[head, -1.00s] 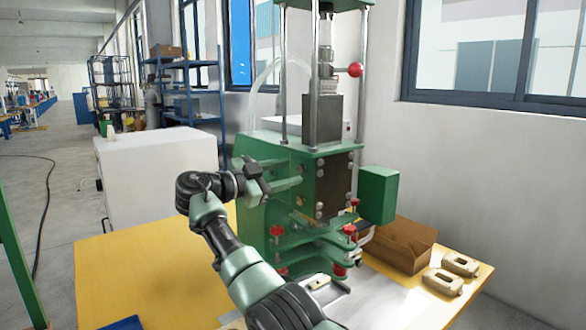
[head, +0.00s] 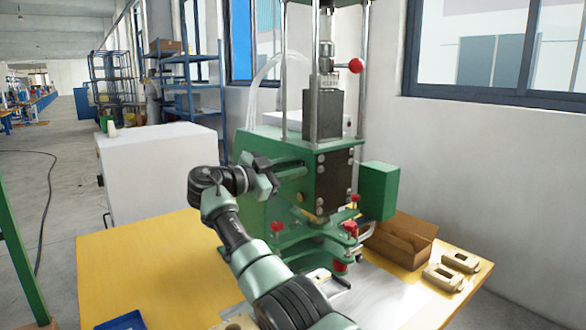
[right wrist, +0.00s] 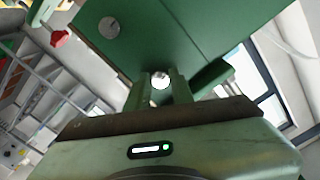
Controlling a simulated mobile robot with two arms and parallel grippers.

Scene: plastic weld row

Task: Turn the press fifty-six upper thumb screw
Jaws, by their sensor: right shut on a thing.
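The green press (head: 255,150) stands on the yellow table. My right gripper (head: 300,168) reaches its left side, level with the block under the columns. In the right wrist view the two fingers (right wrist: 160,90) are shut on a small round silver screw head (right wrist: 160,80), which I take as the upper thumb screw, against the press's green face. In the head view the fingers hide this screw. Another silver round screw head (right wrist: 109,27) sits on the same green face, apart from the fingers. My left gripper is not in view.
Red knobs (head: 277,227) stick out low on the press, and a red ball (head: 356,65) at upper right. An open cardboard box (head: 405,245) and tan parts (head: 443,278) lie at right. A white cabinet (head: 160,165) stands behind.

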